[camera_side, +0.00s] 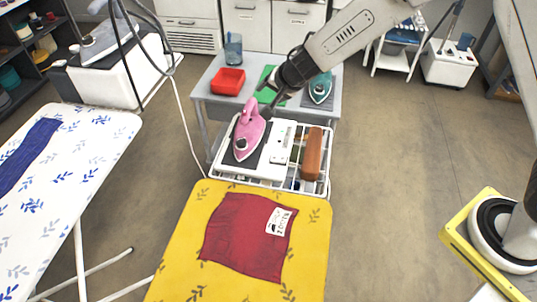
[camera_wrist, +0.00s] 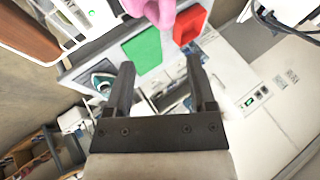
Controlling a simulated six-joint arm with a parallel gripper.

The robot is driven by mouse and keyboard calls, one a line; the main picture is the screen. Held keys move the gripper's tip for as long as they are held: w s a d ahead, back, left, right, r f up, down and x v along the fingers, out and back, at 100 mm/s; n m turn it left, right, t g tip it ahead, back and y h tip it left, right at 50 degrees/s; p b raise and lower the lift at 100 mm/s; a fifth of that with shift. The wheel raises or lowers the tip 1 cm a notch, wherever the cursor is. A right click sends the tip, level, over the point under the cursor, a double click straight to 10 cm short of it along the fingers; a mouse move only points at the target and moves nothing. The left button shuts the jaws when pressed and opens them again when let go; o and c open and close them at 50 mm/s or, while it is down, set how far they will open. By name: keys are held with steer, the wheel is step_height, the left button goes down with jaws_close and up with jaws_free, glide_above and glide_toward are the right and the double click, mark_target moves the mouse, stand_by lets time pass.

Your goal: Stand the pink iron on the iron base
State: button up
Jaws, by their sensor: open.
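The pink iron (camera_side: 248,133) is on the dark pad of the white iron base (camera_side: 279,147), at the end of the yellow ironing board. Its handle is toward the top of the side view. I cannot tell whether it is fully seated. My gripper (camera_side: 267,112) is just beside the handle, at its upper right. In the wrist view my gripper (camera_wrist: 160,72) has its fingers apart with nothing between them. Part of the pink iron (camera_wrist: 160,10) shows at the top edge there, beyond the fingertips; the rest is cut off.
A brown padded block (camera_side: 312,153) lies on the wire rack right of the base. Behind, a grey table (camera_side: 213,71) holds a red tray (camera_side: 228,81), a blue cup, a green mat and a teal iron (camera_side: 320,88). Red cloth (camera_side: 248,236) lies on the yellow board (camera_side: 180,268).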

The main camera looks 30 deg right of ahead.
steer(key=s+d+r+n+g, duration=0.1)
steer(key=s+d+n, duration=0.4)
steer(key=s, duration=0.8)
steer(key=s+d+r+n+g, duration=0.1)
steer(key=s+d+n+g, duration=0.3)
steer(key=s, duration=0.9)
steer(key=d, duration=0.3)
steer(key=shift+s+n+h, duration=0.3)
steer(key=shift+n+h, duration=0.1)
